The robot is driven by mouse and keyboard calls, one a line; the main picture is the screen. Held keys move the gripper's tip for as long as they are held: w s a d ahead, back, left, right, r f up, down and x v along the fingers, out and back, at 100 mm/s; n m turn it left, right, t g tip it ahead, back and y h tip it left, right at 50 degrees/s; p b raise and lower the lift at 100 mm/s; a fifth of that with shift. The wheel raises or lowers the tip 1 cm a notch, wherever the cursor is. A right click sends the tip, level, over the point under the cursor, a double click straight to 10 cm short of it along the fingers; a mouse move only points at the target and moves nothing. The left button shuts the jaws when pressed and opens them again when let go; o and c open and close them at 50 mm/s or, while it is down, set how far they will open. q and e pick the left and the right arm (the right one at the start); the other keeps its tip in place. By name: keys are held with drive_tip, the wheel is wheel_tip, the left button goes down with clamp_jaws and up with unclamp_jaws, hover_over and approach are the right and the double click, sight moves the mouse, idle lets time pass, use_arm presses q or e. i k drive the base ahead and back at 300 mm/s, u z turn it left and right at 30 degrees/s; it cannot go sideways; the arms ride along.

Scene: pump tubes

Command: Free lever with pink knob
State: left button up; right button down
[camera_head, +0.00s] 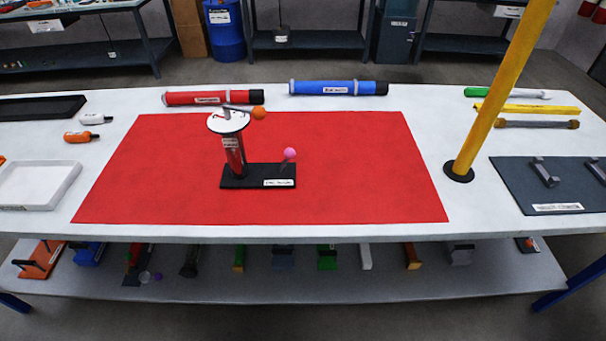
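The lever's pink knob (290,153) stands at the right end of a black base (258,184), on a short thin rod. A red cylinder (234,155) with a white round top (228,121) stands upright at the left end of the same base. A lever with an orange knob (259,113) lies across the white top. What holds the pink-knobbed lever is too small to tell. The base sits on a red mat (370,170) in the middle of the white table. Neither of my grippers is in view.
A red tube (212,97) and a blue tube (338,88) lie behind the mat. A yellow post (490,105) rises at the right. A white tray (35,203) is at the left, a dark panel (520,188) at the right. Most of the mat is clear.

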sight(289, 153)
drive_tip(key=k, duration=1.2)
drive_tip(key=u, duration=0.65)
drive_tip(key=i, duration=1.65)
drive_tip(key=z, duration=0.8)
